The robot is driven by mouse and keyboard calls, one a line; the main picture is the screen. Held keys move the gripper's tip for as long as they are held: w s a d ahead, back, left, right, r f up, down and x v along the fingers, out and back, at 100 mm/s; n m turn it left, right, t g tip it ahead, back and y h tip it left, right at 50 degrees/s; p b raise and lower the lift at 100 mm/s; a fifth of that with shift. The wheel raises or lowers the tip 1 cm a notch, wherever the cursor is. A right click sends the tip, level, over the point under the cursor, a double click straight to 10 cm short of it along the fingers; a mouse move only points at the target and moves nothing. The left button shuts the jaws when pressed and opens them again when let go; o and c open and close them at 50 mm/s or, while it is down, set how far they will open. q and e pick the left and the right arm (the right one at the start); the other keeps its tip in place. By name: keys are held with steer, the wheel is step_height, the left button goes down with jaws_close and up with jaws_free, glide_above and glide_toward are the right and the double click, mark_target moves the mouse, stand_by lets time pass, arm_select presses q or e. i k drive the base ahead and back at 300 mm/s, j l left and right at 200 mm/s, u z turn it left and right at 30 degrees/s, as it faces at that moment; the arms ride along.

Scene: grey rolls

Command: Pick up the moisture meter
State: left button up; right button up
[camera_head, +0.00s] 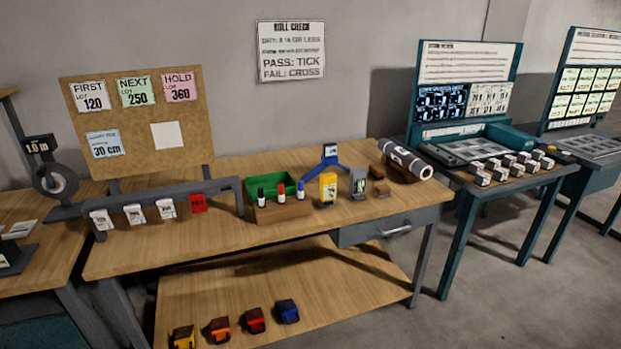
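The lettering on both is too small to read. Neither of my grippers is in view, and nothing touches the two devices.
The wooden table (190,240) also holds a marker block (280,212), a green bin (265,189), a blue stand (328,163), a grey roll (405,160) on a cradle, and a tag rack (160,190). Coloured items lie on the lower shelf. A teal workstation (465,100) stands right.

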mark_target(327, 181)
steer(key=i+l+u, duration=0.3)
steer(key=i+l, duration=0.25)
steer(key=i+l+u, duration=0.3)
steer(key=i+l, duration=0.2)
steer(key=l, duration=0.2)
steer(key=i+l+u, duration=0.15)
steer(key=l, duration=0.25)
steer(key=i+l+u, duration=0.15)
steer(key=l, duration=0.25)
steer(key=i+l+u, duration=0.15)
steer(key=l, duration=0.25)
steer(key=i, duration=0.1)
